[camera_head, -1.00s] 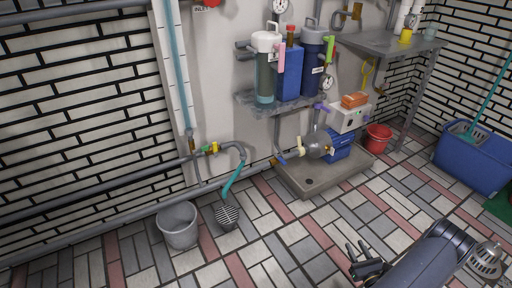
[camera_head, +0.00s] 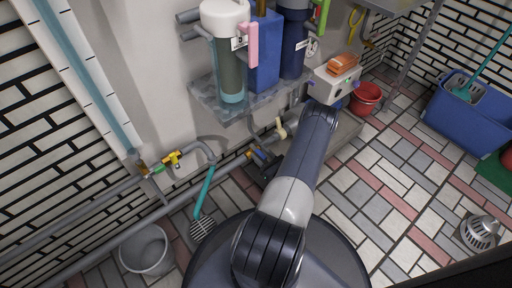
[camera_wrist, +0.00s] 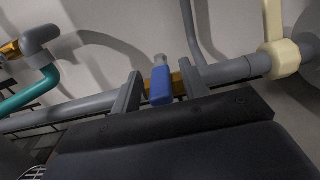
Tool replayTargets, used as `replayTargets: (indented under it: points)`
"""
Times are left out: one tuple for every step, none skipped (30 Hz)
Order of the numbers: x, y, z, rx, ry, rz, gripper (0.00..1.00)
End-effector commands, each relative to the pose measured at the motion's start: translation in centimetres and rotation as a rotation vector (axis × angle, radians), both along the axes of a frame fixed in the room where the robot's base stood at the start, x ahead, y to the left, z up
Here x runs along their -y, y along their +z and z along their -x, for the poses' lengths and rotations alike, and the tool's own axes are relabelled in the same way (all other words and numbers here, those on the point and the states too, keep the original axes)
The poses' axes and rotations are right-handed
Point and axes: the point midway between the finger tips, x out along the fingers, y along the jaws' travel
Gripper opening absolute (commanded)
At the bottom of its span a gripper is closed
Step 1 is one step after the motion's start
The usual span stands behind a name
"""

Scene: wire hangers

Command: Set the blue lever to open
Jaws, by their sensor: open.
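The blue lever (camera_wrist: 161,85) sits on a brass valve (camera_wrist: 178,84) in the grey pipe (camera_wrist: 85,108) low on the wall. In the wrist view it stands between my gripper's two dark fingers (camera_wrist: 160,88), its grey end upward. The fingers are spread, with a gap visible on at least the left side; contact on the right cannot be told. In the head view the lever (camera_head: 259,155) is a small blue patch by the pipe, partly hidden by my gripper (camera_head: 262,168) and arm.
A cream fitting (camera_wrist: 278,60) is to the right. Filter canisters (camera_head: 229,55) stand on a shelf above. A grey bucket (camera_head: 147,249) stands on the floor.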

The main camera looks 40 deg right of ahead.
Motion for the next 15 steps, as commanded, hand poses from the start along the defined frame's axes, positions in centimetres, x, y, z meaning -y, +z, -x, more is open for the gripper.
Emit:
replayTargets:
  points:
    - [-0.05, 0.02, -0.04, 0.000, -0.001, 0.000, 0.42]
    - [-0.06, 0.01, -0.05, 0.000, -0.002, 0.000, 0.42]
    - [-0.06, -0.01, -0.06, 0.000, -0.002, 0.000, 0.42]
    - [-0.06, -0.02, -0.06, 0.000, -0.002, 0.000, 0.42]
    - [-0.06, -0.03, -0.06, 0.000, -0.003, 0.000, 0.42]
    - [-0.06, -0.04, -0.07, 0.000, -0.002, 0.000, 0.42]
    - [-0.06, -0.05, -0.07, 0.000, -0.002, 0.000, 0.42]
    - [-0.06, -0.04, -0.07, 0.000, -0.002, 0.000, 0.42]
    - [-0.06, -0.04, -0.07, 0.000, -0.002, 0.000, 0.42]
    - [-0.06, -0.04, -0.07, 0.000, -0.002, 0.000, 0.42]
    - [-0.06, -0.04, -0.07, 0.000, -0.002, 0.000, 0.39]
    - [-0.06, -0.04, -0.07, 0.000, -0.002, 0.000, 0.36]
    - [-0.07, -0.04, -0.07, 0.000, -0.002, 0.000, 0.34]
    - [-0.07, -0.04, -0.07, 0.000, -0.002, 0.000, 0.31]
    - [-0.07, -0.04, -0.07, 0.000, -0.002, 0.000, 0.28]
